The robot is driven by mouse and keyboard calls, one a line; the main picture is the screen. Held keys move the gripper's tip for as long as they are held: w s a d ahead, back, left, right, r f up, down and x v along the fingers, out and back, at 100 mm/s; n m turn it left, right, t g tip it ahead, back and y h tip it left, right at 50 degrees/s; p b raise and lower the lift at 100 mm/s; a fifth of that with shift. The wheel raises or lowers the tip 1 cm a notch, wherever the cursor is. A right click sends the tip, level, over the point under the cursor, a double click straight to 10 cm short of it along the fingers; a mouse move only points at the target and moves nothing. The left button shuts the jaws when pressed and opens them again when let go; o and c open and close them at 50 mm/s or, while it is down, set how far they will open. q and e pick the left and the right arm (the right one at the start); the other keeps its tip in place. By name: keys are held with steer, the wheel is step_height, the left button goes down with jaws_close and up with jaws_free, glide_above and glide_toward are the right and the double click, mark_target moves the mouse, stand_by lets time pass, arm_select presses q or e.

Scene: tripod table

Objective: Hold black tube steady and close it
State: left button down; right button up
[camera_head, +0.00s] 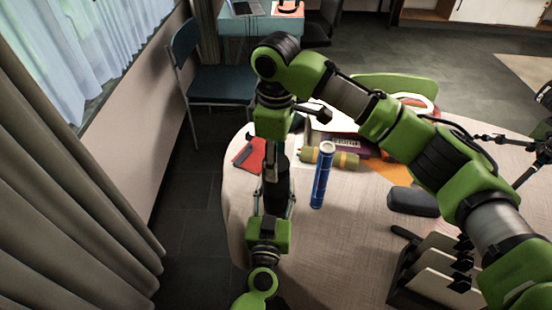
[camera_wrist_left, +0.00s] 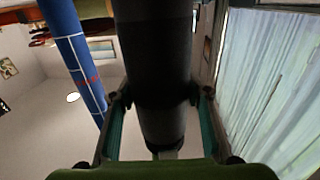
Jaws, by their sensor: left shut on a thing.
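The black tube (camera_head: 275,195) stands roughly upright above the left side of the round table. My left gripper (camera_head: 274,206) comes up from below in the head view and is shut around the tube. In the left wrist view the black tube (camera_wrist_left: 152,50) runs between the two fingers (camera_wrist_left: 160,97), and its top end is out of frame. My right gripper (camera_head: 270,165) points down at the tube's upper end. Its fingers overlap the tube there, so I cannot tell whether they are open or shut, or whether a cap is between them.
A blue tube (camera_head: 322,176) stands just right of the black tube; it also shows in the left wrist view (camera_wrist_left: 72,50). A yellow-green roll (camera_head: 344,160), a red item (camera_head: 249,153), a dark case (camera_head: 412,201) and a black rack (camera_head: 440,270) are on the table (camera_head: 345,250).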

steer(key=m, duration=0.6)
steer(key=shift+m, duration=0.4)
steer(key=m, duration=0.4)
steer(key=o, duration=1.3)
step_height(320, 180, up, 12)
arm_select(q)
steer(key=c, duration=1)
jaws_free()
steer(key=shift+c, duration=0.2)
